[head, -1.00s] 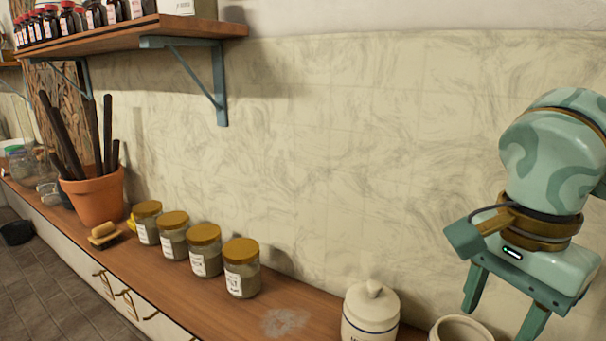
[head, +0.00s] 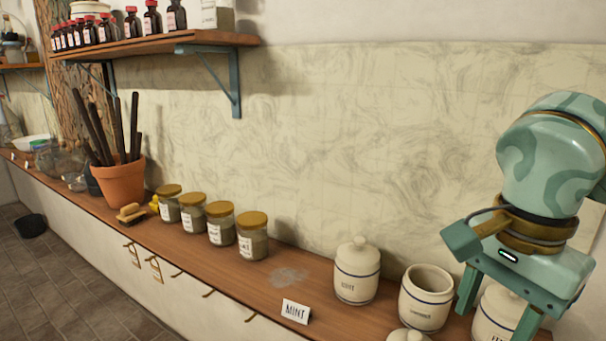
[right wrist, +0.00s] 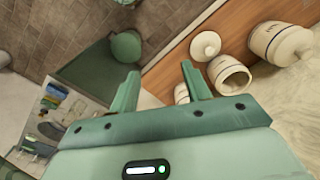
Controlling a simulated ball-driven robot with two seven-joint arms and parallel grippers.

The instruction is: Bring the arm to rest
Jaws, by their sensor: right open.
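My right gripper (head: 497,306) is at the right of the head view, raised in front of the counter's right end, with its fingers pointing down. Its two fingers are apart, and nothing is between them. The right wrist view also shows the gripper (right wrist: 158,78) open and empty, with the counter edge and jars beyond it. My left gripper is not in either view.
The wooden counter (head: 330,325) holds a lidded jar (head: 356,272), an open jar (head: 425,297), a MINT card (head: 295,311), several gold-lidded jars (head: 252,238) and a terracotta pot (head: 120,182). A shelf (head: 150,45) with bottles hangs above. The wall's middle is clear.

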